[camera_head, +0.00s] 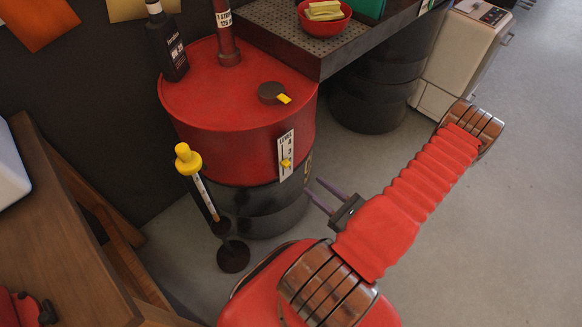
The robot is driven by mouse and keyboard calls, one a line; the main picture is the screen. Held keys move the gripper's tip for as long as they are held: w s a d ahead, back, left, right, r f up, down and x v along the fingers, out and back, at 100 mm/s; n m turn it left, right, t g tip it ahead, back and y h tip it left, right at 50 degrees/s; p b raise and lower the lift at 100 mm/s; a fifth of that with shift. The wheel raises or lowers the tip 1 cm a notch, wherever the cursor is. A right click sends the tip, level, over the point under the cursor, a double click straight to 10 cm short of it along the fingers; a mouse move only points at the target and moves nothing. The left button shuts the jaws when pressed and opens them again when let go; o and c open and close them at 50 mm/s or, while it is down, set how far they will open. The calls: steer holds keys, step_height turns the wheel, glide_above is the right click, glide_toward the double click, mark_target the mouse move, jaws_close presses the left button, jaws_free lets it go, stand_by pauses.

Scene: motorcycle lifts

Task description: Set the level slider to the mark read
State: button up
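The level slider is a white upright scale plate (287,146) on the front of the red drum (238,118). Its yellow knob (286,164) sits around the middle of the plate; the small numbers are hard to read. A dipstick with a yellow handle (187,160) leans in a dark stand (233,256) left of the drum. Its pale stick (205,194) has small markings and a brownish lower end, too small to read exactly. My gripper (312,186) is right of and below the slider, its two thin fingers apart and empty, pointing toward the drum.
A black bottle (167,42), a red pipe (226,35) and a dark cap with a yellow tab (272,93) are on the drum top. A workbench (330,52) with a red bowl (324,18) is behind. A wooden table (60,230) is at left. Floor at right is clear.

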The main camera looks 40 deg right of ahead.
mark_target(289, 165)
steer(key=shift+w+a, duration=0.15)
steer(key=shift+w, duration=5.95)
steer(key=shift+c, duration=0.3)
jaws_close()
